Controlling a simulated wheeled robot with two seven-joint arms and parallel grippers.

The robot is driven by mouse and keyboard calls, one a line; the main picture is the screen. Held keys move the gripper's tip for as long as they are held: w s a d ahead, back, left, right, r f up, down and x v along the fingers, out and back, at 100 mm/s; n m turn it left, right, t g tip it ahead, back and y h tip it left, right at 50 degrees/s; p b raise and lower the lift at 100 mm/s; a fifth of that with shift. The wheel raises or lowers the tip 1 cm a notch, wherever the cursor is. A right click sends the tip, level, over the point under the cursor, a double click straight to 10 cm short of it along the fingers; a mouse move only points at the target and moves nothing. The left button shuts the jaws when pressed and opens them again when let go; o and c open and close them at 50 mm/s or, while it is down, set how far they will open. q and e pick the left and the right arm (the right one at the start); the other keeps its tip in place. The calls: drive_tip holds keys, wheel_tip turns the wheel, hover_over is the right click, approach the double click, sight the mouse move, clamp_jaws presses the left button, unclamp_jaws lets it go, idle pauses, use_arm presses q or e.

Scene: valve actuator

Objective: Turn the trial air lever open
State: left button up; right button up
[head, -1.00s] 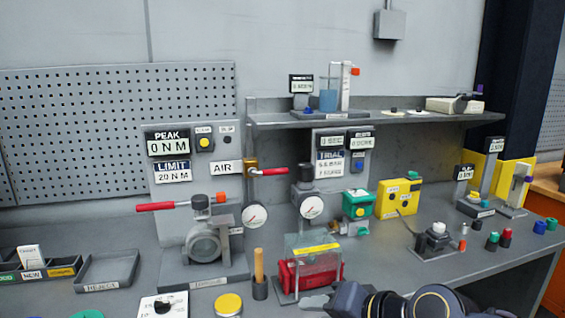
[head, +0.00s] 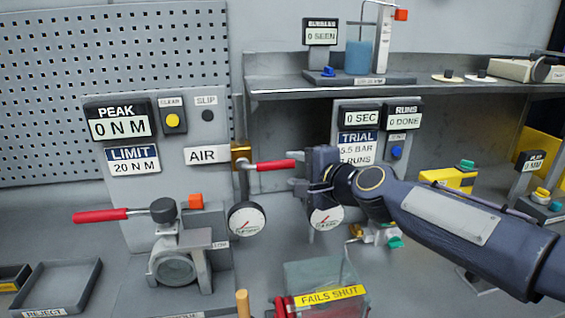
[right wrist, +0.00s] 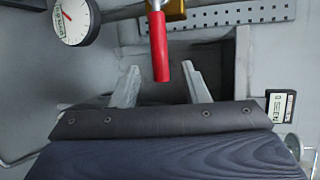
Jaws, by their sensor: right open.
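The air lever has a red handle (head: 276,165) pointing right from a brass valve (head: 241,153), beside the AIR label (head: 207,155). My right gripper (head: 300,188) is just right of the handle's end in the head view. In the right wrist view the red handle (right wrist: 160,58) reaches down toward the space between the two open fingers (right wrist: 160,85). The fingers hold nothing. I cannot tell whether the handle tip lies between them in depth. A pressure gauge (head: 247,218) sits below the valve. My left gripper is not in view.
A second red-handled lever (head: 100,215) is on the torque fixture at left. The TRIAL panel (head: 357,146) stands behind my right gripper. A shelf (head: 290,88) runs above it. A clear guard with a FAILS SHUT label (head: 330,296) is below my arm.

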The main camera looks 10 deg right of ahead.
sight(283, 166)
drive_tip(key=x, duration=0.6)
drive_tip(key=shift+f+b, duration=0.1)
drive_tip(key=shift+b, duration=0.2)
drive_tip(key=shift+c, duration=0.2)
clamp_jaws()
